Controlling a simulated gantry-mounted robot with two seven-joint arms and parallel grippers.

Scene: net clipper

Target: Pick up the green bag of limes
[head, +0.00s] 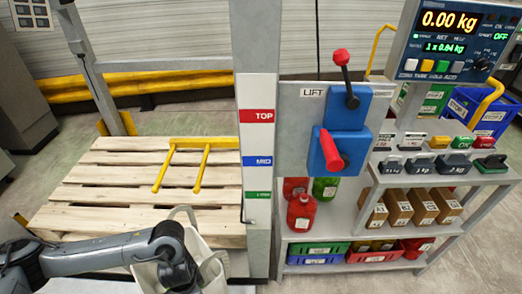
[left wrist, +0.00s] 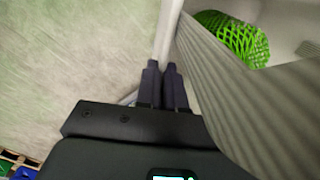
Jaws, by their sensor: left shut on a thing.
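The green net bag of limes (left wrist: 235,38) shows in the left wrist view at upper right, inside a pale carrier with ribbed, cloth-like sides. The carrier (head: 208,242) shows in the head view at bottom, partly hidden by my left arm. My left gripper (left wrist: 163,68) has its dark fingers together, shut on a pale strip that looks like the carrier's edge or strap. The green net lies to the right of the fingers, apart from them. In the head view the green net and the left fingertips cannot be made out. My right gripper is in neither view.
A wooden pallet (head: 110,182) with a yellow frame (head: 200,165) lies behind the carrier. A grey post (head: 258,130) with TOP and MID labels and a lift lever panel (head: 300,110) stand to the right. A shelf (head: 440,178) with weights, boxes and bins is further right.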

